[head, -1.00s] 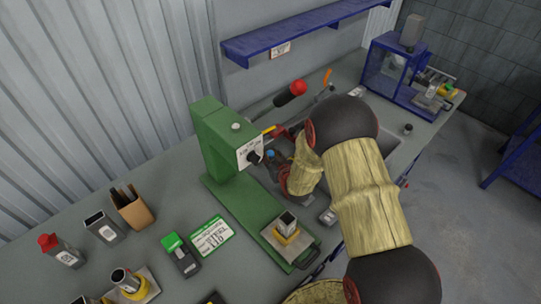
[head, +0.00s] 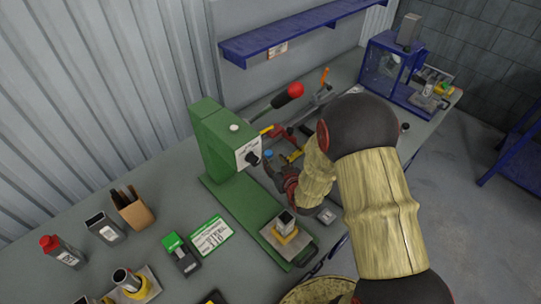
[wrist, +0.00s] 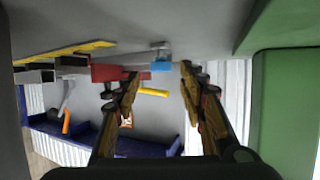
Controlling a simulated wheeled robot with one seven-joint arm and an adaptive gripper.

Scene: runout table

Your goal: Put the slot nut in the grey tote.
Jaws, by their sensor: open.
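My gripper (wrist: 160,100) is open in the wrist view, with nothing between its fingertips. In the head view my gripper (head: 275,170) is low beside the green press and partly hidden by my wrist. I cannot pick out the slot nut for sure. Beyond the fingers the wrist view shows a small blue-topped item (wrist: 161,65), a red vise-like tool (wrist: 105,73) and a yellow bar (wrist: 153,92). The blue-topped item also shows just behind my gripper in the head view (head: 268,154). The grey tote is not clearly visible; my arm covers much of the right bench.
The green press (head: 222,150) stands close to the left of my gripper, its red-knobbed lever (head: 295,90) above. A blue shelf (head: 290,38) hangs on the wall. A blue machine (head: 390,68) stands at the far right.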

